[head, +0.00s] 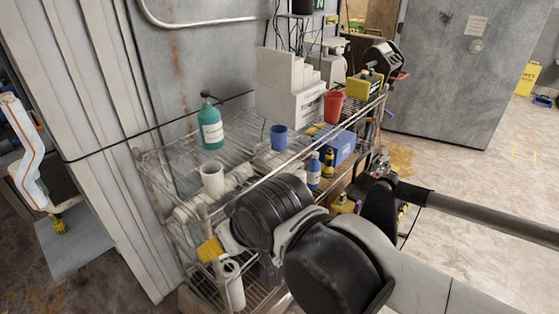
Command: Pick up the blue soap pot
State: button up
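The likely blue soap pot is a small blue cup-shaped container (278,138), upright on the top shelf of the wire rack (238,150). A teal bottle with a black pump top (212,132) stands to its left on the same shelf. A blue bottle with a white label (314,171) stands nearer, on the right. My arm crosses the front of the rack, with its large black joints below and right of the blue container and apart from it in the picture. I cannot make out my gripper's fingers, so their opening is not shown.
A white cup (212,178), stacked white boxes (285,85), a red cup (333,106) and a blue box (341,149) crowd the rack. A grey wall rises behind. Open floor (480,170) lies at right, with a yellow sign (527,78) beyond.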

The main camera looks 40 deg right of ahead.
aim_at(279, 139)
jog(key=z, duration=1)
jog(key=i+j, duration=0.6)
jog(key=j, duration=0.25)
